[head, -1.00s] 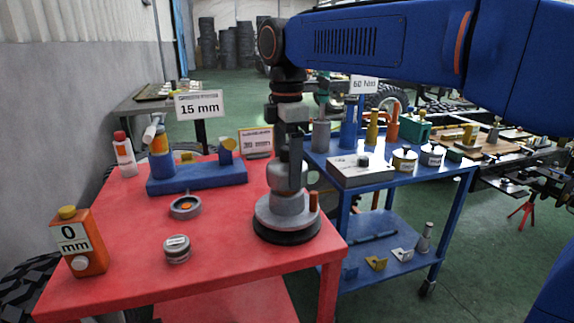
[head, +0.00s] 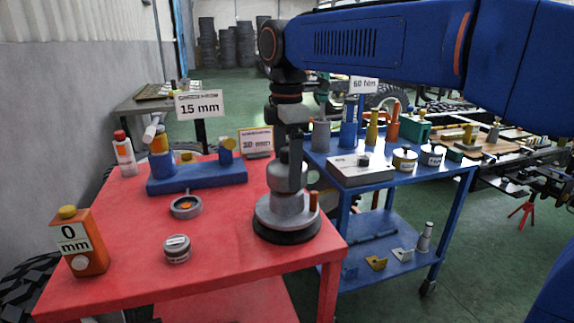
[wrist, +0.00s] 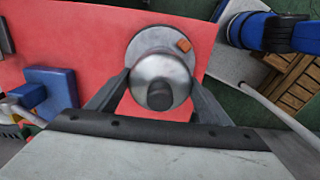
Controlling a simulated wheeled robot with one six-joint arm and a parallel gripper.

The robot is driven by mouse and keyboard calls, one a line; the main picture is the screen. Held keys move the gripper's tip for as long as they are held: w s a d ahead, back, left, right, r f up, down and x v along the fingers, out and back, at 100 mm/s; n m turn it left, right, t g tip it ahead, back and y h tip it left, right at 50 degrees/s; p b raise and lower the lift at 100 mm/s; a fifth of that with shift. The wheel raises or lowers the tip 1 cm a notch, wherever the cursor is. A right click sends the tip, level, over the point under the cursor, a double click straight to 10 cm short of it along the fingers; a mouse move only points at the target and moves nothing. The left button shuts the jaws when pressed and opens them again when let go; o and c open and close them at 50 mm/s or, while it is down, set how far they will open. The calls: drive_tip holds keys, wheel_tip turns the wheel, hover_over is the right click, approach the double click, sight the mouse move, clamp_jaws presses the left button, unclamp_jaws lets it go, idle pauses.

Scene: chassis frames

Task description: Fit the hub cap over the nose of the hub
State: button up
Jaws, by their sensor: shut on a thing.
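The hub (head: 283,216) stands upright on the red table near its right edge, with a grey flange, a dark round base and an orange stud. My gripper (head: 290,166) is directly above the hub and points down. It is shut on the hub cap (head: 287,180), a grey metal dome. In the wrist view the shiny cap (wrist: 160,70) with a dark round knob sits between the fingers, and the hub's flange (wrist: 136,48) shows behind it. The cap hides the hub's nose. I cannot tell whether the cap touches the nose.
A grey ring (head: 186,207) and a small round tin (head: 177,249) lie on the red table (head: 228,270). A blue fixture (head: 197,177), a white bottle (head: 124,153) and an orange container (head: 80,243) stand there too. A blue cart (head: 345,225) is close on the right.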

drive_tip(key=shift+f, duration=1.85)
drive_tip(key=o, duration=1.2)
drive_tip(key=shift+o, duration=0.2)
wheel_tip(320, 180, up, 17)
drive_tip(key=shift+r, duration=0.2)
drive_tip(key=s+d+f+m+t, duration=0.1)
drive_tip(key=s+d+f+m, duration=0.4)
drive_tip(key=d, duration=0.4)
drive_tip(key=s+d+f+m+t, duration=0.1)
drive_tip(key=s+d+f+m, duration=0.2)
drive_tip(key=d+f+m, duration=0.4)
drive_tip(key=s+d+f+m+t, duration=0.1)
drive_tip(key=s+d+f+m, duration=0.3)
drive_tip(key=f, duration=0.6)
drive_tip(key=s+d+f+m+t, duration=0.1)
drive_tip(key=s+d+f+m, duration=0.4)
drive_tip(key=f, duration=0.6)
drive_tip(key=s+d, duration=0.2)
drive_tip(key=s, duration=0.1)
drive_tip(key=shift+s+t, duration=0.35)
drive_tip(key=shift+t, duration=0.05)
